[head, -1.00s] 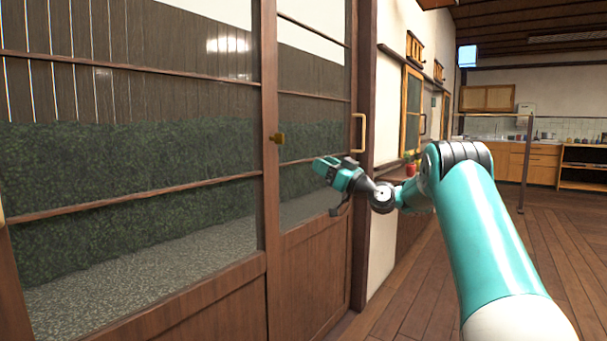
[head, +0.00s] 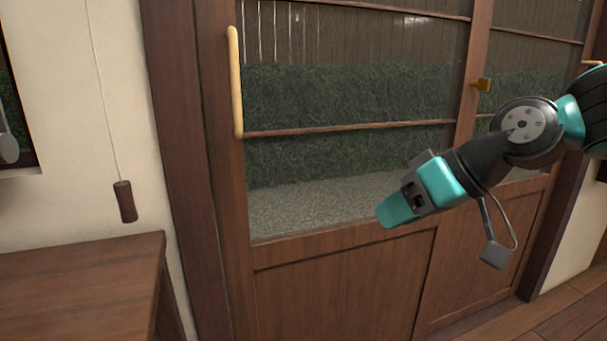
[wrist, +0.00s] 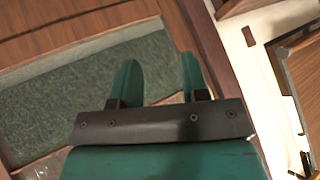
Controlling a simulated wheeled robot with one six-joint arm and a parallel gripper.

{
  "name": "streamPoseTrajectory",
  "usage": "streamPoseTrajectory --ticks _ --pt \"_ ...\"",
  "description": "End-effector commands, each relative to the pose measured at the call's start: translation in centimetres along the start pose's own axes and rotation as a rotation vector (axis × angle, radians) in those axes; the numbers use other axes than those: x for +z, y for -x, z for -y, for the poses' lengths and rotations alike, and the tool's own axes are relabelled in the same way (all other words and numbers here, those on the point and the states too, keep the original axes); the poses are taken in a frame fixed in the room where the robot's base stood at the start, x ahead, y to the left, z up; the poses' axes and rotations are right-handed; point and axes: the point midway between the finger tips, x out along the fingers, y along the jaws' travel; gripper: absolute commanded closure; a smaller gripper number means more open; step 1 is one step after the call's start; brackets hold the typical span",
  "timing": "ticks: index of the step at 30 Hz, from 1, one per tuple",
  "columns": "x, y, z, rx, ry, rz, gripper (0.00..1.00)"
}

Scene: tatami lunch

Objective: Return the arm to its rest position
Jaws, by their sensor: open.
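My gripper (head: 388,216) is teal and black and hangs in the air in front of the glazed sliding doors in the head view. My arm reaches in from the right side, with the gripper pointing left and slightly down. In the wrist view the two teal fingers (wrist: 157,80) stand apart with nothing between them. The gripper is open and empty.
A wooden table (head: 75,275) stands at the lower left, below a hanging pull cord handle (head: 125,201). Wooden floor (head: 560,315) shows at the lower right.

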Motion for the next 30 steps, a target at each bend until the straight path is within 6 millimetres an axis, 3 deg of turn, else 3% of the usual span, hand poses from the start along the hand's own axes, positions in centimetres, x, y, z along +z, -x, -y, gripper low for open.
streamPoseTrajectory --ticks 1,3,11,12,20,30 --pt "2.4 0.1 2.4 -0.005 -0.005 0.078 0.59" --pt "5.8 0.4 4.7 -0.002 -0.024 0.184 0.59" --pt "17.2 3.1 9.7 0.051 -0.079 0.502 0.59" --pt "16.0 4.4 10.1 0.055 -0.086 0.507 0.59" --pt "11.2 9.2 12.0 0.053 -0.087 0.502 0.59" --pt "3.1 17.9 15.7 0.052 -0.086 0.5 0.59"
